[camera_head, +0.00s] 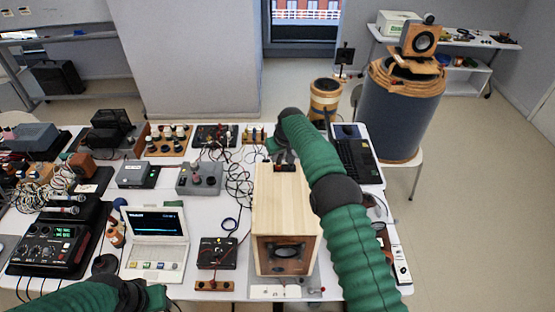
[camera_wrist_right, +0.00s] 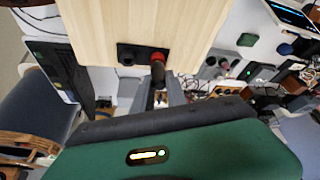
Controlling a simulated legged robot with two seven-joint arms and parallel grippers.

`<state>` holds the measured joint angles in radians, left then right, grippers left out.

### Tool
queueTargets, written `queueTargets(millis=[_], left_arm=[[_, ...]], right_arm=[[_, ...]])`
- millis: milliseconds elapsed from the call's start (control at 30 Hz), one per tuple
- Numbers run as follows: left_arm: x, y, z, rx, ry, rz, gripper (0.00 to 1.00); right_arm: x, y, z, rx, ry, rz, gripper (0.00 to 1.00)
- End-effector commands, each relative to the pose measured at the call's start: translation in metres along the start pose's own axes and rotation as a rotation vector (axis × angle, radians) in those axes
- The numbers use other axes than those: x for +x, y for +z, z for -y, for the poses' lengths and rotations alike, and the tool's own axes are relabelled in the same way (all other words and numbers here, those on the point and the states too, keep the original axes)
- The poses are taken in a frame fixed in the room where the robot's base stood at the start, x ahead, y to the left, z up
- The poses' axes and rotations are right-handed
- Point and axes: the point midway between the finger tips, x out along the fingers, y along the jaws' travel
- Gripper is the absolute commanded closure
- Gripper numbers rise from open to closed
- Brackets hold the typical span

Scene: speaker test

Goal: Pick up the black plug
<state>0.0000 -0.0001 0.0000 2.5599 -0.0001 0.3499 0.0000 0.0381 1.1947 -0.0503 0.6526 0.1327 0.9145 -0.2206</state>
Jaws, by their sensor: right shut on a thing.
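The wooden speaker box (camera_head: 283,200) stands on the white table, and its terminal panel (camera_wrist_right: 128,54) shows in the right wrist view. My right gripper (camera_head: 284,158) is at the far side of the box, partly hidden by my arm in the head view. In the right wrist view my right gripper (camera_wrist_right: 163,92) is shut on the black plug (camera_wrist_right: 157,73), a dark cylinder. The plug's tip is right at the red terminal (camera_wrist_right: 159,57); I cannot tell whether it is in it. My left arm shows at the bottom left, but its gripper is out of view.
A small laptop-like device (camera_head: 156,238) stands left of the box. A black mixer (camera_head: 52,245) is at the far left. Tangled black cables (camera_head: 238,172) lie beside the box. A dark keyboard-like unit (camera_head: 357,160) sits at the right table edge.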

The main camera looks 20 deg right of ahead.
Motion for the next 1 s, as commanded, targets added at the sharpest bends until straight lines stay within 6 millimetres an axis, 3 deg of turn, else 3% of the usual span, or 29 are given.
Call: queueTargets(millis=[133,367,1000], left_arm=[[0.021,0.005,0.000,0.000,0.000,0.000,0.64],[0.048,0.011,0.000,0.000,0.000,0.000,0.64],[0.105,0.025,0.000,0.000,0.000,0.000,0.64]], right_arm=[[-0.021,-0.011,0.000,0.000,0.001,-0.011,1.00],[-0.030,0.009,0.015,-0.001,-0.002,-0.007,1.00],[-0.077,0.093,0.076,-0.002,-0.002,-0.008,1.00]])
